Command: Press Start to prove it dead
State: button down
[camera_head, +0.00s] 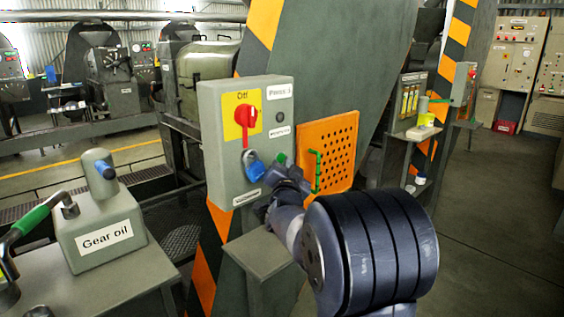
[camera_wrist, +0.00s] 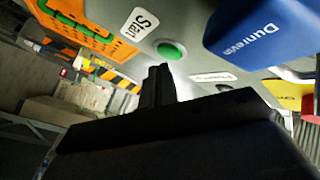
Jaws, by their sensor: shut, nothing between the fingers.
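The grey control box (camera_head: 222,150) carries a red rotary switch (camera_head: 246,114) on a yellow plate marked "Off". A blue padlock (camera_head: 254,168) hangs below the switch; in the wrist view its blue body (camera_wrist: 262,35) fills the upper right. The round green Start button (camera_wrist: 170,50) sits beside a white "Start" label (camera_wrist: 139,23); in the head view the green button (camera_head: 281,158) shows just above my fingers. My gripper (camera_wrist: 160,69) is shut and empty, its tips just short of the button, with a small gap seeming to show. Contact cannot be told for certain.
An orange perforated guard (camera_head: 341,150) with a green handle is right of the box. A Gear oil can (camera_head: 100,222) stands on a bench at left. A dark round lamp (camera_head: 280,117) is on the box. Open floor lies to the right.

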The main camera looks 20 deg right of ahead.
jog(key=shift+s, duration=0.1)
jog(key=s+b, duration=0.1)
jog(key=s+d+b, duration=0.1)
jog(key=s+b, duration=0.1)
jog(key=s+d+b, duration=0.1)
jog(key=s, duration=0.1)
jog(key=shift+s+b, duration=0.25)
jog(key=shift+b, duration=0.05)
jog(key=shift+w, duration=0.1)
dwell(0.5)
